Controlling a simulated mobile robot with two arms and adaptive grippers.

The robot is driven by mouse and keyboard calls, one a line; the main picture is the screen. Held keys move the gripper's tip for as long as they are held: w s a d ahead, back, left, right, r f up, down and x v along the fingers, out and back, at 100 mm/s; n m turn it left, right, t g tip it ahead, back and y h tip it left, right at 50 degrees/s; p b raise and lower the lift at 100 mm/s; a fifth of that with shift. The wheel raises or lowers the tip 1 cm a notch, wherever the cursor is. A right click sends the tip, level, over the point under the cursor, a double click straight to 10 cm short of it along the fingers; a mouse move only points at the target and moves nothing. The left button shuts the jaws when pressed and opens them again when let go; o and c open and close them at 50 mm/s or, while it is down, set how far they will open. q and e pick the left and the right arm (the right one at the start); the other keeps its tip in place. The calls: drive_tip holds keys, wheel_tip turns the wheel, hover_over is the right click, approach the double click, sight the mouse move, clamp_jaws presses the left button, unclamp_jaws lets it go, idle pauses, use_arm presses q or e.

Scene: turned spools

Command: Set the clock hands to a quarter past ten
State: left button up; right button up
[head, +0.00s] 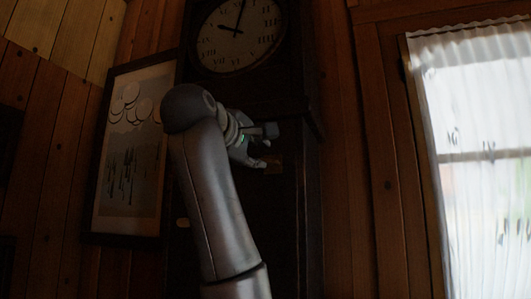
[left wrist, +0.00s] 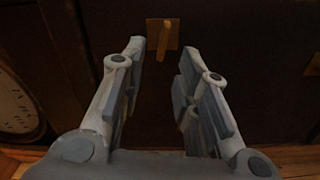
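The clock face (head: 233,56) is pale and round with dark numerals, set high in a dark tall case; the top of the dial is cut off. One dark hand points left and slightly up, a longer one up and slightly right. The dial's edge also shows in the left wrist view (left wrist: 14,106). Below the dial, a small brass plate (head: 274,168) with a slim wooden-coloured handle (left wrist: 163,38) is on the case front. My left gripper (head: 266,147) is open and empty, with the handle just beyond and between its fingertips. My right gripper is not in view.
A framed picture (head: 133,190) hangs on the plank wall left of the clock case (head: 290,240). A window with a sheer curtain (head: 480,190) is at the right. Plank wall (head: 358,170) lies between case and window, with nothing standing before it.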

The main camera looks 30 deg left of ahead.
sight(267, 162)
use_arm(q)
drive_tip(key=p+x, duration=0.1)
drive_tip(key=x, duration=0.3)
drive_tip(key=p+x, duration=0.2)
drive_tip(key=x, duration=0.2)
drive_tip(key=shift+f, duration=0.2)
drive_tip(key=shift+s, duration=0.15)
drive_tip(key=shift+d, duration=0.1)
drive_tip(key=shift+c, duration=0.3)
drive_tip(key=c, duration=0.5)
clamp_jaws()
drive_tip(key=shift+f+m, duration=0.1)
drive_tip(key=shift+m, duration=0.2)
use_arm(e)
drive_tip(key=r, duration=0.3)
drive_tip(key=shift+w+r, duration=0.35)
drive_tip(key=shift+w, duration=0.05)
